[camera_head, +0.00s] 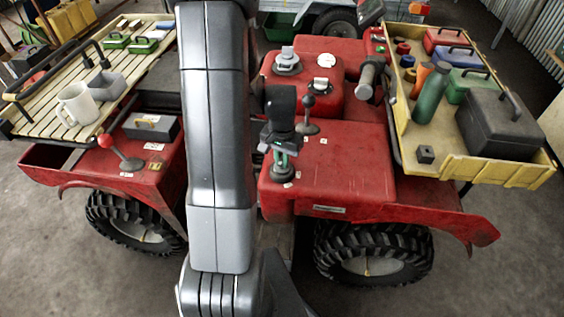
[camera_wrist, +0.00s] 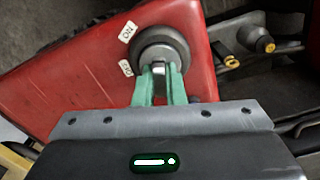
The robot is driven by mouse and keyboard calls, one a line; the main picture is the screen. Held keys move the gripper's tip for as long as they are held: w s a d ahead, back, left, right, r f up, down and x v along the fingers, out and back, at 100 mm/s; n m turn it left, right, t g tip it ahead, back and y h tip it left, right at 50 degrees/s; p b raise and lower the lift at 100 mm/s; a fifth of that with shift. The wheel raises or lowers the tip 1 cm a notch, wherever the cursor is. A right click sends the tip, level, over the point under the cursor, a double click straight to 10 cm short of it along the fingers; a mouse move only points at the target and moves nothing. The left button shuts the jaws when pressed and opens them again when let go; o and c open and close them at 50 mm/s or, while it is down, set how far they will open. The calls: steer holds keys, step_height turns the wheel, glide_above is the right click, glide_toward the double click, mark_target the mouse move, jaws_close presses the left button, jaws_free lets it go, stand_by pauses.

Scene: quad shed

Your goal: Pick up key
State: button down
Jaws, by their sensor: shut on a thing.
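The key (camera_wrist: 159,69) shows in the wrist view as a small pale grey piece between my green fingers. It sits at the round dark switch (camera_wrist: 176,45) on the red quad body, beside a white "ON" label and a second label. My gripper (camera_wrist: 160,76) is shut on the key. In the head view my gripper (camera_head: 282,159) points down at the switch (camera_head: 283,174) on the red body. The key is too small and covered to make out there. I cannot tell how deep it sits in the switch.
A yellow tray (camera_head: 512,174) with a toolbox, green bottle and cases is at the right. The red surface right of the switch is clear.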

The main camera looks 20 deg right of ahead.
step_height(320, 180, up, 10)
steer(key=shift+r+b, duration=0.1)
steer(key=shift+b, duration=0.35)
stand_by(0.4)
